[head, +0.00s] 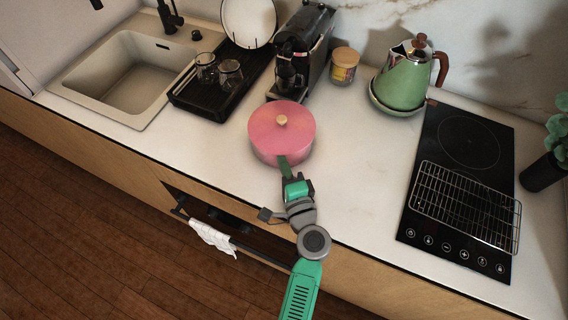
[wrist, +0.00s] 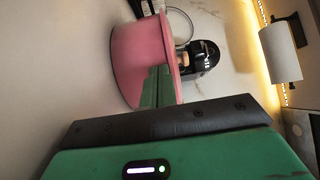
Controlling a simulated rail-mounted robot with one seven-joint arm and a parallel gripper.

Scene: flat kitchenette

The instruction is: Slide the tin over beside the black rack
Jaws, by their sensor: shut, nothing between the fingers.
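The pink round tin (head: 268,138), with a lid and a small pale knob, stands upright on the counter in the head view. It also shows in the wrist view (wrist: 135,60), close in front of the fingers. The black rack (head: 213,103) lies to its left and further back, beside the sink, with a gap of bare counter between them. My gripper (head: 283,162) is shut and empty, at the tin's near side. Its green fingers (wrist: 160,85) overlap the tin's wall in the wrist view; I cannot tell whether they touch it.
The rack holds two glasses (head: 230,73) and a white plate (head: 248,20). A black coffee machine (head: 299,50) stands behind the tin, with a wooden-lidded jar (head: 343,70) and green kettle (head: 402,82) to the right. The hob (head: 450,190) is far right. Counter left of the tin is clear.

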